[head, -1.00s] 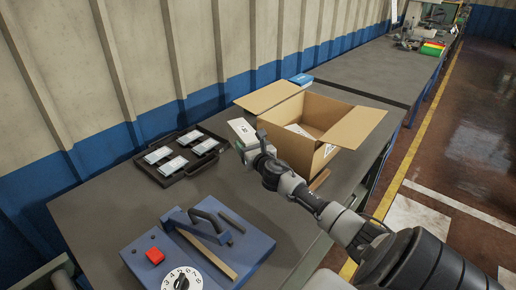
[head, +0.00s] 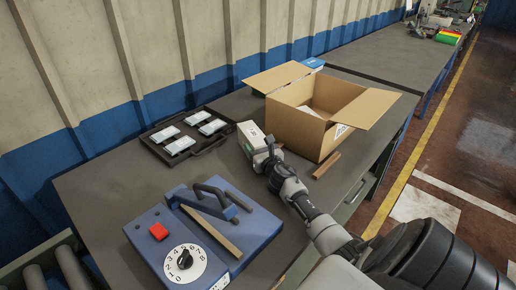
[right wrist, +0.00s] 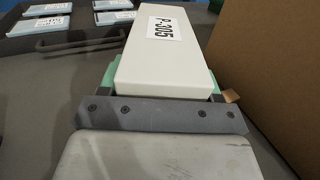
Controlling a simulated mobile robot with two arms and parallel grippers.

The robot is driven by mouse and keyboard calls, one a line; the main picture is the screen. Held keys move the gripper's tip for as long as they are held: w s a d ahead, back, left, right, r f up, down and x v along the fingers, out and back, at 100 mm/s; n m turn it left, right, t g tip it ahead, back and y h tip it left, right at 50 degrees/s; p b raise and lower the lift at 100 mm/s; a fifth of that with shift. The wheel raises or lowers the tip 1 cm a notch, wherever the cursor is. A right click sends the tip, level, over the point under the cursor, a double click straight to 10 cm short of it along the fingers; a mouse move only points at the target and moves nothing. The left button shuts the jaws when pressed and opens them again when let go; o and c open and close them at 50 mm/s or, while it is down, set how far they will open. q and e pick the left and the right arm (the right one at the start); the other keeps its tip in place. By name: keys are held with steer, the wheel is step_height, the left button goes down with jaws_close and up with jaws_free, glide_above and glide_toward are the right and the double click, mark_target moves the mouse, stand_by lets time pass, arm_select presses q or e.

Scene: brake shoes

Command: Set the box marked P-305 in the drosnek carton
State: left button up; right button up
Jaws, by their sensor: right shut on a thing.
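My right gripper (head: 266,160) is shut on a white box marked P-305 (head: 251,139). The box is held to the left of an open cardboard carton (head: 309,137), outside it. In the right wrist view the box (right wrist: 168,60) lies between the fingers with its P-305 label facing up, and the carton's brown wall (right wrist: 270,70) rises close on the right. The carton stands on the bench with its flaps spread; its label is too small to read. Something pale lies inside it, partly hidden by the walls. My left gripper is not in view.
A black tray (head: 163,158) with several pale packs lies left of the box. A blue fixture (head: 255,229) with a dial and red button stands at the front. A wooden strip (head: 326,165) lies before the carton. A blue box (head: 313,63) sits behind it.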

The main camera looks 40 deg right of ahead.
steer(key=o, duration=1.3)
